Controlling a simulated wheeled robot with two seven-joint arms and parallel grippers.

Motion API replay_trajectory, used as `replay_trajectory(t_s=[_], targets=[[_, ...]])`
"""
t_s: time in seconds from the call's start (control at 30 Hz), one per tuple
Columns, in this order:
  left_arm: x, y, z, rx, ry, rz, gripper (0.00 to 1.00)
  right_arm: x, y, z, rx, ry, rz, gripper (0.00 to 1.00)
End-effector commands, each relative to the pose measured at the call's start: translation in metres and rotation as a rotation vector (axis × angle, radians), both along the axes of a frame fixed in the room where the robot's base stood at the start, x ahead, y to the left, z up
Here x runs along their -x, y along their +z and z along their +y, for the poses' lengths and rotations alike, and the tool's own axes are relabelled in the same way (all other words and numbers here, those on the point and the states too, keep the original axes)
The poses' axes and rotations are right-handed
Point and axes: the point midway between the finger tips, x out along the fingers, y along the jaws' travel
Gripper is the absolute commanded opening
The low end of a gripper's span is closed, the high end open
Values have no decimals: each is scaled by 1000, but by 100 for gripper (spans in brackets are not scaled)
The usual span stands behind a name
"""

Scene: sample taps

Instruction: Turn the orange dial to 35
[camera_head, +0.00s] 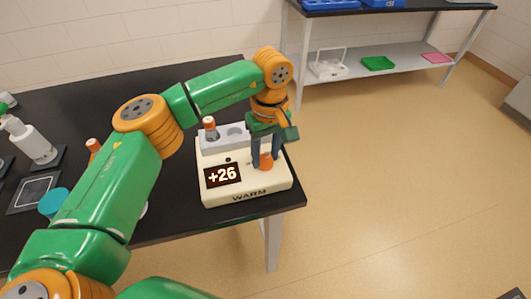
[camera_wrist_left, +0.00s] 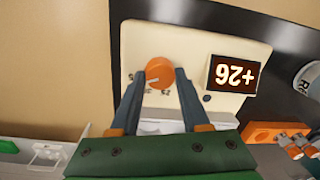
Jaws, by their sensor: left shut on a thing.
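The orange dial (camera_wrist_left: 159,73) is on the right part of the cream WARM unit (camera_head: 245,193); it also shows in the head view (camera_head: 266,161). The unit's display (camera_head: 223,175) reads +26; in the left wrist view the display (camera_wrist_left: 233,75) appears upside down. My left gripper (camera_head: 264,157) points down over the dial, its two dark fingers on either side of it. In the left wrist view my left gripper (camera_wrist_left: 160,78) is shut on the dial. My right gripper is in neither view.
A vial with an orange cap (camera_head: 210,128) stands in the unit's grey rack. The unit sits near the front right corner of the black table (camera_head: 170,215). A white pump bottle (camera_head: 28,140) stands at the left. A shelf (camera_head: 400,72) with trays is behind.

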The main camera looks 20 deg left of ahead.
Motion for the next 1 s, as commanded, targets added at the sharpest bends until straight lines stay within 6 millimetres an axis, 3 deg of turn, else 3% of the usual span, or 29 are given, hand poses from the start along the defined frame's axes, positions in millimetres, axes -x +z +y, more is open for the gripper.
replay_trajectory(t_s=[0.67,0.7,0.77,0.8,1.0], targets=[[-1,2,0,0,-54,-7,0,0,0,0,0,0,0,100],[-1,2,0,0,-54,-7,54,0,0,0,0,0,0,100],[-1,2,0,0,-54,-6,70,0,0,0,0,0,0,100],[-1,2,0,-1,-54,-5,76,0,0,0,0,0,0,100],[-1,1,0,0,-54,-3,76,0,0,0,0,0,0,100]])
